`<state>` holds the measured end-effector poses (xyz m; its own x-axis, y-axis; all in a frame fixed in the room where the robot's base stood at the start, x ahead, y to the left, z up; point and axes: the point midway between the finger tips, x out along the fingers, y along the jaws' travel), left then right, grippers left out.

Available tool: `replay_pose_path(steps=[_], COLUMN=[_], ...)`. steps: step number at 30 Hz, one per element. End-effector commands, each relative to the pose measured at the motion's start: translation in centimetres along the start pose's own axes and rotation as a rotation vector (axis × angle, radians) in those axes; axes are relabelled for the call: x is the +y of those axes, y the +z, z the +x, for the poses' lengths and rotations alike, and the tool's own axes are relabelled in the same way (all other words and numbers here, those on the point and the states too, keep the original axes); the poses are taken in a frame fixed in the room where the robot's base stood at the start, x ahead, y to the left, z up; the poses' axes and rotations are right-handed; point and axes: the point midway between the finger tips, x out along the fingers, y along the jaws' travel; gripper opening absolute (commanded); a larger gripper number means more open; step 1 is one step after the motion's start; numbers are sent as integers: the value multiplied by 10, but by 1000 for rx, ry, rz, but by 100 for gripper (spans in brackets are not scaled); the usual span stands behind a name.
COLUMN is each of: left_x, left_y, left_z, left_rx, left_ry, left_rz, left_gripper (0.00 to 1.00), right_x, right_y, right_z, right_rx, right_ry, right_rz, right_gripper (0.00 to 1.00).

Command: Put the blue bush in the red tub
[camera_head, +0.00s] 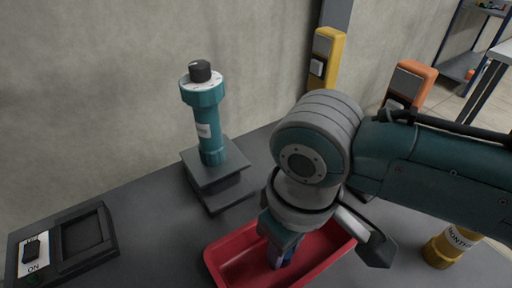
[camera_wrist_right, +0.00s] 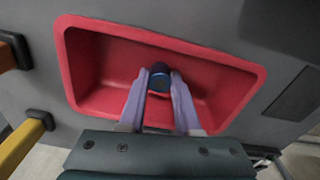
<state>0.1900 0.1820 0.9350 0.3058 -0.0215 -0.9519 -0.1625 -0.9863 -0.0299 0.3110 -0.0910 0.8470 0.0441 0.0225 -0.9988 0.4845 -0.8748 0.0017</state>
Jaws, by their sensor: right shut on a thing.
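The red tub (camera_head: 231,262) sits on the grey table at the front, partly hidden by my right arm. It also shows in the wrist view (camera_wrist_right: 100,52), empty around the fingers. My right gripper (camera_head: 277,258) points down into the tub. In the wrist view its two pale fingers (camera_wrist_right: 160,92) are shut on the blue bush (camera_wrist_right: 160,70), a small dark blue round piece. The bush is inside the tub's outline; whether it touches the floor of the tub I cannot tell. My left gripper is not in view.
A teal column with a black knob (camera_head: 203,108) stands behind the tub. A black switch box (camera_head: 84,240) lies at left. A yellow post (camera_head: 326,58) and an orange post (camera_head: 410,85) stand behind. A yellow container (camera_head: 447,247) is at right. Table between switch box and tub is clear.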

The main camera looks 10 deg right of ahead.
Motion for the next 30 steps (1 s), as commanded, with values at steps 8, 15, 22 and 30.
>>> replay_pose_path(steps=[8,15,22,30], left_x=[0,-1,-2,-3], left_y=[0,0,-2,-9], left_z=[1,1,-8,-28], left_rx=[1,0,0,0], left_ry=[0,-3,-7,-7], left_rz=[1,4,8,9], left_gripper=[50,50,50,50], right_x=[0,0,0,0], right_y=[0,0,-1,-2], right_z=[2,2,-17,-79], right_rx=[0,-1,2,4], right_ry=[0,0,-1,0], right_rz=[0,0,0,-1], right_gripper=[56,62,62,62])
